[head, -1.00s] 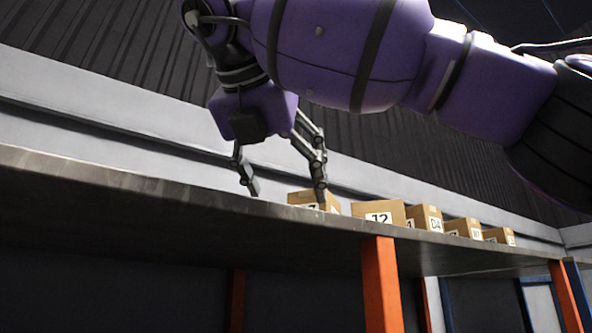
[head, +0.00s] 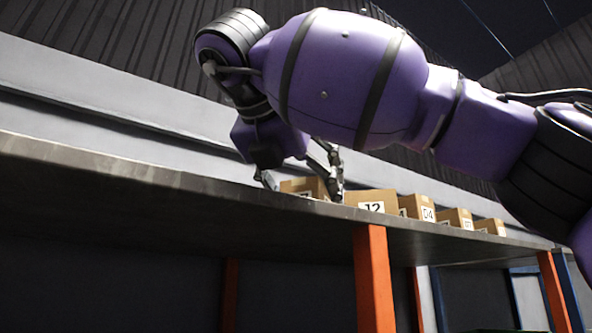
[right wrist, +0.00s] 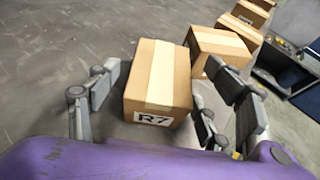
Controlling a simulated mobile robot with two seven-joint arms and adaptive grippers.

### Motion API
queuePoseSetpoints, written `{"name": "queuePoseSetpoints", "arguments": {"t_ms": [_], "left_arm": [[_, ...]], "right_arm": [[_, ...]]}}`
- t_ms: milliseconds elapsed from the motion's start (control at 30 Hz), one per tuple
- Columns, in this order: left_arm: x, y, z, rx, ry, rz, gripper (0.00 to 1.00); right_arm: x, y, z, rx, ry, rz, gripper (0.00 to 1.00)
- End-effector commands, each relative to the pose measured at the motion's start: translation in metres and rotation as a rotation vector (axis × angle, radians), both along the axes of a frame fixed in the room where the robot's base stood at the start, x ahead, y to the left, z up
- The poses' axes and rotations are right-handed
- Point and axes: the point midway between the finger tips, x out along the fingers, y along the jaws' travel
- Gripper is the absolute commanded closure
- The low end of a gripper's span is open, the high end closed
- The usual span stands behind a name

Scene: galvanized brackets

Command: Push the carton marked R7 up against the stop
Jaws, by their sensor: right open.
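The carton marked R7 (right wrist: 158,80) is a brown box with pale tape on top. It stands upright on the grey shelf (head: 130,180), its label facing my wrist. In the head view the left-end carton (head: 303,186) shows between my fingers, its label mostly hidden by the shelf edge. My right gripper (head: 304,180) is open, with fingers down on either side of the carton. The right wrist view shows a gap on the left; on the right, contact is unclear. I cannot make out the stop. My left gripper is in neither view.
The carton marked 12 (head: 371,199) stands just right of R7, with the carton marked 04 (head: 418,208) and others in a row beyond. A neighbouring carton (right wrist: 215,48) is close to my right-hand fingers. Left of R7 the shelf looks bare.

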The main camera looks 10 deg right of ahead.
Motion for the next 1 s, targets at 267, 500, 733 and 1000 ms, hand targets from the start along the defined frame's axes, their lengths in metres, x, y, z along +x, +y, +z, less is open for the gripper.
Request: {"name": "queuePoseSetpoints", "arguments": {"t_ms": [267,500,733,1000], "left_arm": [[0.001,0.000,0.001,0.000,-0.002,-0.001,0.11],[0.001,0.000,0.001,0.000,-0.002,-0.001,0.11],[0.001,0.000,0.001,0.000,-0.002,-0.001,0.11],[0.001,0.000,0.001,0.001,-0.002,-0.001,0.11]], "right_arm": [[0.015,-0.011,-0.007,0.000,-0.001,0.002,0.27],[0.016,-0.012,-0.007,-0.001,-0.002,0.001,0.27],[0.016,-0.012,-0.008,-0.001,-0.002,0.001,0.54],[0.016,-0.012,-0.008,0.000,-0.001,0.001,0.83]]}}
